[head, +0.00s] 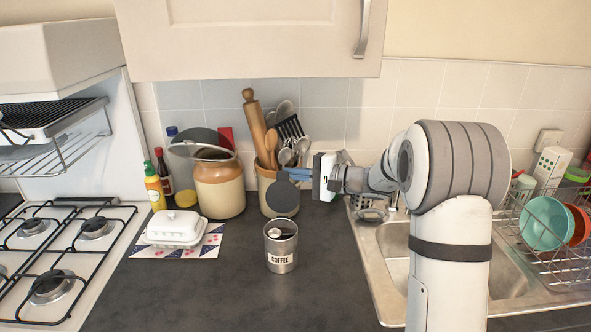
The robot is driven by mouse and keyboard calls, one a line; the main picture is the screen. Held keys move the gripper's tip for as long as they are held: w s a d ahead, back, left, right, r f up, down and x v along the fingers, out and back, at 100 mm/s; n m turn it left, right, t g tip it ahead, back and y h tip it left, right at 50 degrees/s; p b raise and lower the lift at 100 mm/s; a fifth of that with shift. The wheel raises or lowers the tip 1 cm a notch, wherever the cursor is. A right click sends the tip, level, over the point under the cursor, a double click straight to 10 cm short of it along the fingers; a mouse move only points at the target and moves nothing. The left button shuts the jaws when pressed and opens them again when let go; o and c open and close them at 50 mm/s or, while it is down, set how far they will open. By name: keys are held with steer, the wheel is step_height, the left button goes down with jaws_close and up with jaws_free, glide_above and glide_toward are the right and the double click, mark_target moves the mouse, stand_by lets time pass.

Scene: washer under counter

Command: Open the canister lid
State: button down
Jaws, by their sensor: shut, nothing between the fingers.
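A steel canister (281,254) labelled COFFEE stands upright on the dark counter, in the middle of the head view. Its lid (282,199), a dark round disc, stands tilted up above the back of the rim. The canister's mouth is uncovered and part of its inside shows. My gripper (282,174) reaches in from the right, with its fingers pointing left at the lid's upper edge. It is shut and empty. I cannot tell whether the fingers touch the lid.
A utensil pot (268,187) stands behind the lid, beside a brown-and-cream jar (219,190) with a raised lid. A butter dish (174,228) sits left, near the gas hob (45,270). The sink (398,270) is right. The counter in front is clear.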

steer(key=shift+s+f+b, duration=0.1)
steer(key=shift+b, duration=0.3)
steer(key=b, duration=0.2)
steer(key=shift+s+f+n+b, duration=0.1)
steer(key=shift+s+n+b, duration=0.2)
steer(key=shift+b, duration=0.05)
steer(key=s+n+b, duration=0.1)
steer(key=b, duration=0.3)
steer(key=shift+t, duration=0.3)
steer(key=shift+s+r+n+y+b, duration=0.3)
steer(key=shift+r+b, duration=0.05)
steer(key=shift+b, duration=0.4)
steer(key=shift+s+a+r, duration=0.1)
steer(key=shift+r, duration=0.2)
